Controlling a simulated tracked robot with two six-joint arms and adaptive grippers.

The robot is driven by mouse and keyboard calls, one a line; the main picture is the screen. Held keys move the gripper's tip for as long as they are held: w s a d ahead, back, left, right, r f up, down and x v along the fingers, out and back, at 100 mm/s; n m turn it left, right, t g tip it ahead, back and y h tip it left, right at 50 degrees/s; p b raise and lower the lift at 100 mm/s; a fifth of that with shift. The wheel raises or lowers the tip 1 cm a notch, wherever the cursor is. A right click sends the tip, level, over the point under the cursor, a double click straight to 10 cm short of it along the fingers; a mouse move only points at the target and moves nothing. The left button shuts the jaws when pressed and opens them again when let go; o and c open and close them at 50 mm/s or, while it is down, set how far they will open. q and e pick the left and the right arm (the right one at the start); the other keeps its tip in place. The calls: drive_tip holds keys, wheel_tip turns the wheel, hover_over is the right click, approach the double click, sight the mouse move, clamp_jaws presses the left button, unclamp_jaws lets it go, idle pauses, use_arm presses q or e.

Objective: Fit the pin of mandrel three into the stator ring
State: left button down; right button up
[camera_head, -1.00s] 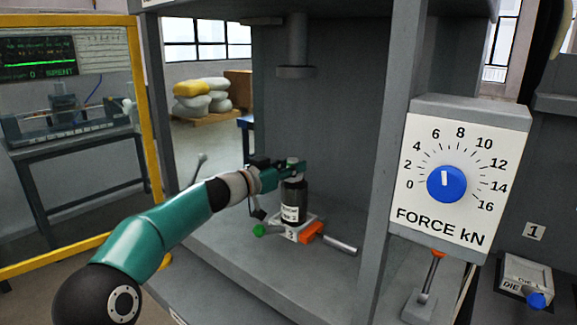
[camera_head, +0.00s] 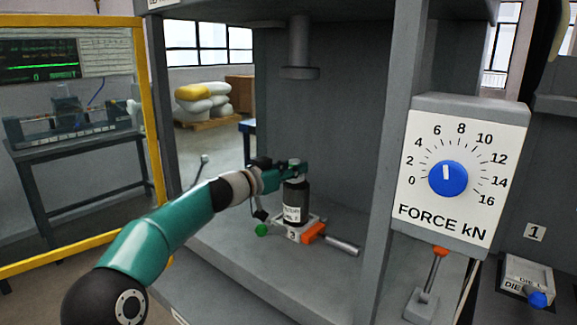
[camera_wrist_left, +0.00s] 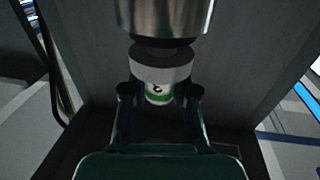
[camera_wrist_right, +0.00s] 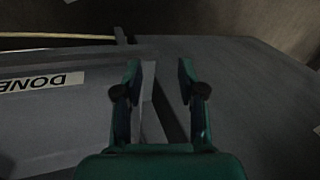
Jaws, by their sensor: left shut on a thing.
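My left gripper (camera_head: 296,170) reaches in from the left and is shut on the light grey top piece (camera_head: 294,162) above a dark upright cylinder (camera_head: 295,192). The cylinder carries a white label and stands over a pale block marked 3 (camera_head: 293,236). In the left wrist view the left fingers (camera_wrist_left: 160,92) close around a white and green marked piece (camera_wrist_left: 158,92), with a grey disc (camera_wrist_left: 160,66) and a shiny metal cylinder (camera_wrist_left: 165,14) above it in the picture. Whether a pin sits inside a ring is hidden. My right gripper (camera_wrist_right: 159,68) is open and empty.
The press ram (camera_head: 299,72) hangs above the cylinder with a clear gap. An orange clamp (camera_head: 313,233) with a metal rod and a green knob (camera_head: 262,230) flank the block. A post (camera_head: 391,150) and force dial (camera_head: 448,178) stand right.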

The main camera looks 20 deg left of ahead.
use_arm(q)
drive_tip(key=shift+w, duration=0.1)
use_arm(e)
drive_tip(key=shift+s+f, duration=0.35)
drive_tip(key=shift+f, duration=0.1)
use_arm(q)
drive_tip(key=shift+w+d, duration=0.2)
drive_tip(key=shift+w, duration=0.1)
use_arm(e)
drive_tip(key=shift+r, duration=0.1)
drive_tip(key=shift+f, duration=0.3)
idle(0.3)
use_arm(q)
drive_tip(key=shift+s+b, duration=0.1)
drive_tip(key=shift+b, duration=0.4)
use_arm(e)
drive_tip(key=shift+s+f, duration=0.15)
drive_tip(key=shift+f, duration=0.2)
use_arm(q)
drive_tip(key=shift+f+b, duration=0.3)
drive_tip(key=shift+b, duration=0.1)
use_arm(e)
drive_tip(key=shift+f, duration=0.4)
use_arm(q)
drive_tip(key=shift+r, duration=0.5)
use_arm(e)
drive_tip(key=shift+s+r, duration=0.15)
idle(0.3)
